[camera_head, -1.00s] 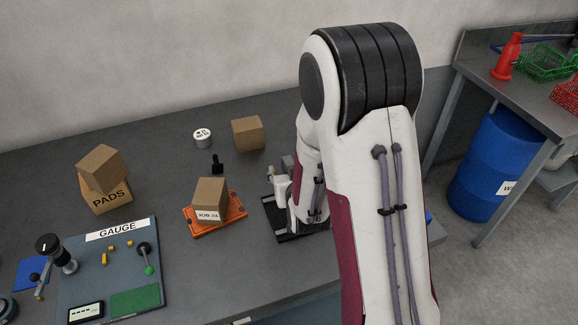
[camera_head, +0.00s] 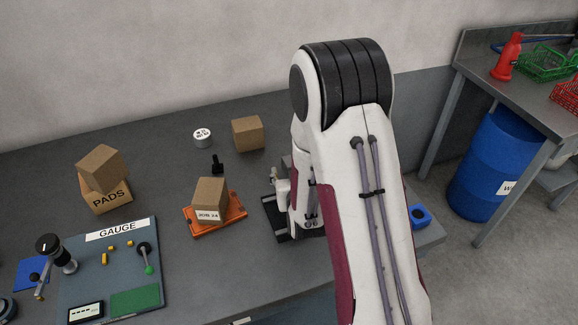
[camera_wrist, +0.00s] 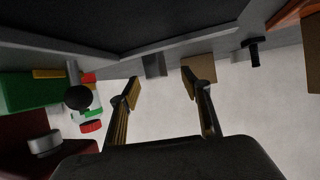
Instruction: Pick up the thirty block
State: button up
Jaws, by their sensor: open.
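No block with a readable thirty mark shows in either view. My gripper (camera_wrist: 161,77) is open and empty in the wrist view, its two fingers apart. Beyond the fingertips, a small grey block (camera_wrist: 154,66) stands by the edge of a black tray (camera_wrist: 130,24); I can read no mark on it.
A plain carton (camera_head: 248,134), a white labelled tin (camera_head: 202,137) and a small black item (camera_head: 216,164) stand left of my arm. An orange tray (camera_head: 236,214) holds a labelled carton. The gauge board (camera_head: 85,265) lies at left. A blue item (camera_head: 419,215) sits at the right corner.

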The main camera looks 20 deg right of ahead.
aim_at(290, 163)
jog(key=shift+w+d+f, duration=0.1)
jog(key=shift+w+f, duration=0.1)
jog(key=shift+w, duration=0.35)
jog(key=shift+w+d+f, duration=0.15)
jog(key=shift+w+d, duration=0.25)
jog(key=shift+w, duration=0.4)
jog(key=shift+w+d+f, duration=0.15)
jog(key=shift+w+d, duration=0.2)
jog(key=shift+w, duration=0.45)
jog(key=shift+x, duration=0.9)
jog(key=shift+c, duration=0.3)
grip_shut()
